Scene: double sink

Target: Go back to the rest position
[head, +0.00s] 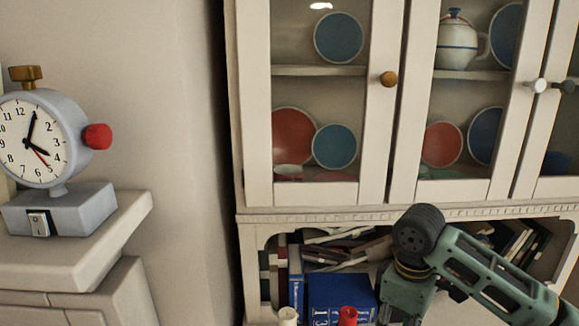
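My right arm shows at the lower right of the head view as green links with a dark rounded joint. It comes in from the right edge and bends downward in front of the cabinet. Its gripper is below the frame or hidden, so its fingers do not show. My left arm and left gripper are not in view. No sink shows in this view.
A white cabinet (378,205) with glazed doors holds plates and a teapot (455,42). Its lower open shelf holds books (338,295). At left, a clock (30,140) with a red knob (97,136) stands on a pale ledge (95,245).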

